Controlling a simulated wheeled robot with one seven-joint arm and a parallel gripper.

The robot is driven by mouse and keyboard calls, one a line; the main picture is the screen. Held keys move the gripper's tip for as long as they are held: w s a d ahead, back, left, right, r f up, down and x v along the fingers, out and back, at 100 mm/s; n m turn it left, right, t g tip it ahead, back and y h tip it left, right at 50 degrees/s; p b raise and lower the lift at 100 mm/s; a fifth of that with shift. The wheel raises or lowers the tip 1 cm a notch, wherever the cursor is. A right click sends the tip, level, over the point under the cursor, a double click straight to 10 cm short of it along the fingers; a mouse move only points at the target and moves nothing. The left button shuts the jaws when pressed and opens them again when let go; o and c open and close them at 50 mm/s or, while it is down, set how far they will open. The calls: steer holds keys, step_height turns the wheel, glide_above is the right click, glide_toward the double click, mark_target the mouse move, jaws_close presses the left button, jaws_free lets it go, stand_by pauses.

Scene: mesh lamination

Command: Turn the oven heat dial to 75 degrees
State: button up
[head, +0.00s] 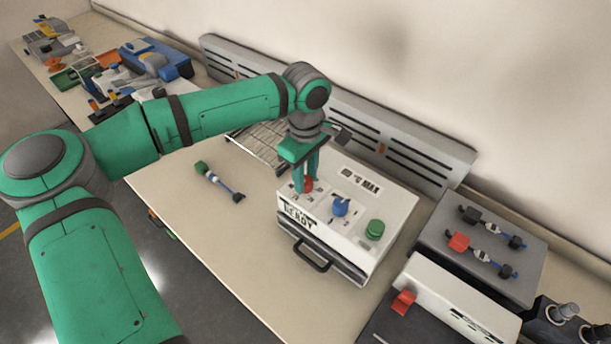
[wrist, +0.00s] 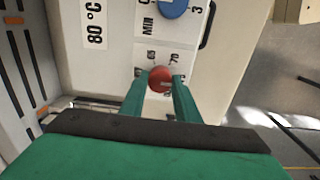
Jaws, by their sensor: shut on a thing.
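The white oven (head: 335,215) stands on the bench with dials on its top face. The red heat dial (head: 307,184) is its left dial. It also shows in the wrist view (wrist: 160,78), with printed marks around it, among them 65 and 70; other marks are partly covered. My gripper (head: 305,180) points down from above. In the wrist view its two green fingers (wrist: 160,82) are shut on the red dial, one on each side. The dial's exact setting cannot be read. A blue dial (head: 340,206) and a green knob (head: 375,229) sit to its right.
A wire rack (head: 260,143) lies behind the oven's left side. A tool with a green end (head: 217,179) lies on the bench to the left. A grey tray (head: 482,240) with small parts and a white machine with a red lever (head: 403,302) stand to the right. A slotted panel (head: 400,145) runs behind.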

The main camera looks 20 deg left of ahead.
mark_target(306, 180)
steer(key=o, duration=1)
steer(key=shift+o, duration=0.2)
step_height(306, 180, up, 11)
steer(key=shift+f, duration=0.1)
